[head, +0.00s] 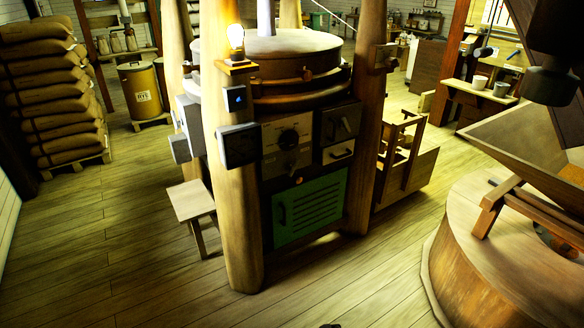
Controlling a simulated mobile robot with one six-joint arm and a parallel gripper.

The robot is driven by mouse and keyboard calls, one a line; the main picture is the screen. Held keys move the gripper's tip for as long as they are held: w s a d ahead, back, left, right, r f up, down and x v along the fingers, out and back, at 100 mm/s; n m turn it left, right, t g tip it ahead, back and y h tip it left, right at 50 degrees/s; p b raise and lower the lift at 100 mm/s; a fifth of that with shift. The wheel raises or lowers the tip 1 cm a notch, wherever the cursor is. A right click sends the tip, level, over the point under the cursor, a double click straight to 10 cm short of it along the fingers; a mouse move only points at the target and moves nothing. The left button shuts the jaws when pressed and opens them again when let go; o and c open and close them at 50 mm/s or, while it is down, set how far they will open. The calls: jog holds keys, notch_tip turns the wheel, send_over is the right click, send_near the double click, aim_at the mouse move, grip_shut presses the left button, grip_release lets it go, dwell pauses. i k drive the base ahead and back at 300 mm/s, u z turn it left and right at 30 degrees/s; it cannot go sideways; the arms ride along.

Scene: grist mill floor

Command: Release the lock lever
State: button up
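I cannot pick out the lock lever for certain. A grey control panel (288,145) with a round dark dial (289,138) is set in the front of the central mill stand, and a small lever-like piece (291,166) shows below the dial. To its right are two small panels (339,138) with dark handles. Below is a green louvred door (309,208), shut, with a dark handle (281,215) at its left. No gripper can be made out. A tiny dark shape at the bottom edge is too cut off to name.
A thick wooden post (238,200) with a lit lamp (236,40) and dark boxes stands before the stand's left side. A small stool (190,201) is left of it. A round millstone casing (500,255) fills the right. Floor in front is clear.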

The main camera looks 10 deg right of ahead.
aim_at(294, 168)
jog(key=i, duration=0.5)
jog(key=z, duration=0.3)
jog(key=k, duration=0.85)
jog(key=z, duration=0.6)
jog(key=k, duration=0.5)
jog(key=u, duration=0.35)
jog(key=i, duration=0.75)
jog(key=u, duration=0.95)
jog(key=i, duration=0.55)
jog(key=u, duration=0.05)
